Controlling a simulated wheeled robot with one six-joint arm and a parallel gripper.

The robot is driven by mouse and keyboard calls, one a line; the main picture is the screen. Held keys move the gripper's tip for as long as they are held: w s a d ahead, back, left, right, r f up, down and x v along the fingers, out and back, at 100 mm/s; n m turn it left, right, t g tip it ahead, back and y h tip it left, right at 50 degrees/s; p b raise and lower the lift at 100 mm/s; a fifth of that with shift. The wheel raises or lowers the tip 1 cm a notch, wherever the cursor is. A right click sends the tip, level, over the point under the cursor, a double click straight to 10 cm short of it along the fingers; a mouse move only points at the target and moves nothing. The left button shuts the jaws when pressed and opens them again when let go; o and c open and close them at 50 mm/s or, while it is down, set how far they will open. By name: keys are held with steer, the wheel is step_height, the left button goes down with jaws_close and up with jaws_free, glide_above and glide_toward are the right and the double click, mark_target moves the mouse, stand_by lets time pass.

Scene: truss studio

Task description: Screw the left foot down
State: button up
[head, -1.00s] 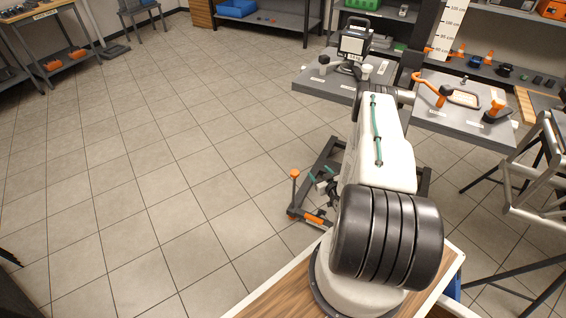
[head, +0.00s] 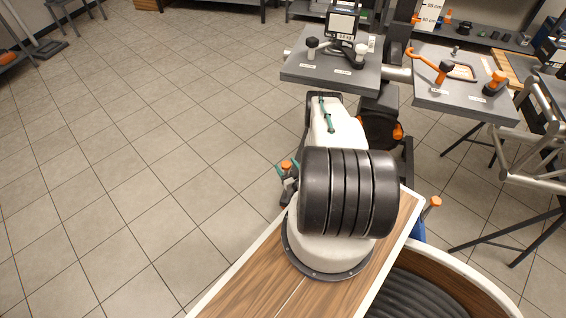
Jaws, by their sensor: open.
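The left foot's orange knob (head: 287,164) shows low on the left of my arm, at the dark floor frame of the stand. My gripper (head: 288,169), with teal fingertips, is at this knob, one fingertip on each side of it. It looks open; whether the fingers touch the knob cannot be told. The foot's lower part and most of the floor frame are hidden behind my gripper and arm. Another orange knob (head: 433,202) stands on the right side, beyond the wooden edge in front.
The stand carries two grey trays, a left one (head: 300,72) with a display (head: 341,24) and knobs, and a right one (head: 425,97) with orange handles. A metal truss frame (head: 535,150) stands at right. The tiled floor (head: 130,170) on the left is clear.

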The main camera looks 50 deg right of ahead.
steer(key=shift+x, duration=1.2)
steer(key=c, duration=1)
